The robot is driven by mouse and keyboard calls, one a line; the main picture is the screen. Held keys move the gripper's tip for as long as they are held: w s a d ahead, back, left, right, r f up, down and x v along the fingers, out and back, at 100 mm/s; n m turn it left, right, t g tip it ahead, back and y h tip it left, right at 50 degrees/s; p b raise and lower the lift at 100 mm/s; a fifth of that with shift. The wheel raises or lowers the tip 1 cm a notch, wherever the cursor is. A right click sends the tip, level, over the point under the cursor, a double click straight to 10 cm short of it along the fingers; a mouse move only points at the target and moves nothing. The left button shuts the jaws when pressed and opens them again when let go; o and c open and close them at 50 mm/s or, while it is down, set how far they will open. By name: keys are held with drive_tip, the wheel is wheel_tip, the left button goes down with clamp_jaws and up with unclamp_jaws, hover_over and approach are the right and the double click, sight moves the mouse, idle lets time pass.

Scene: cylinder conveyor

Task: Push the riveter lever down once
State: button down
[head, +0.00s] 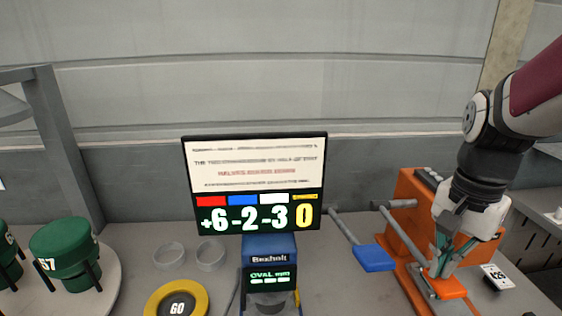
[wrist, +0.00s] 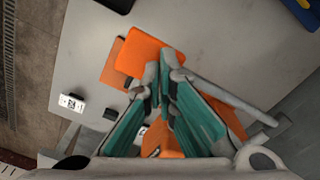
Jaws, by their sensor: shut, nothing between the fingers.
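The orange riveter (head: 408,195) stands at the right of the bench in the head view. A grey lever rod (head: 402,232) slopes from its upper left down toward my gripper. In the wrist view a grey rod (wrist: 230,95) runs right from the fingertips. My gripper (head: 437,274) points down with teal fingers drawn together, empty, at an orange block (head: 450,288) low on the machine. In the wrist view my gripper (wrist: 166,64) has its tips beside an orange block (wrist: 148,52). I cannot tell whether they touch the rod or the block.
A blue pad (head: 375,257) on another grey rod lies left of the riveter. A screen (head: 255,165) stands above a blue device (head: 270,247). A yellow GO button (head: 177,303), clear rings (head: 169,255) and green cylinders (head: 65,250) are further left. A white numbered card (head: 497,276) lies right.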

drive_tip(key=shift+f+b, duration=0.65)
drive_tip(key=shift+f, duration=0.75)
drive_tip(key=shift+s+f+b, duration=0.15)
drive_tip(key=shift+f+b, duration=0.35)
drive_tip(key=shift+f, duration=0.2)
drive_tip(key=shift+s+f+b, duration=0.1)
drive_tip(key=shift+f+b, duration=0.35)
drive_tip(key=shift+f, duration=0.2)
drive_tip(key=shift+w+r+p, duration=0.2)
drive_tip(key=shift+r+p, duration=0.4)
drive_tip(key=shift+r, duration=0.1)
drive_tip(key=shift+w+r+p, duration=0.15)
drive_tip(key=shift+r+p, duration=0.4)
drive_tip(key=shift+r, duration=0.1)
wheel_tip(320, 180, up, 3)
drive_tip(key=shift+s+r+p, duration=0.15)
drive_tip(key=shift+r+p, duration=0.05)
drive_tip(key=shift+p, duration=0.95)
wheel_tip(320, 180, up, 10)
drive_tip(key=p, duration=0.5)
drive_tip(key=shift+f, duration=0.25)
drive_tip(key=s+a+r+n+t, duration=0.4)
drive_tip(key=s+a+n+t, duration=0.1)
drive_tip(key=s+a+n, duration=0.5)
drive_tip(key=shift+s+a+r+n+t, duration=0.3)
drive_tip(key=shift+s+a+n, duration=0.1)
drive_tip(key=shift+n, duration=0.6)
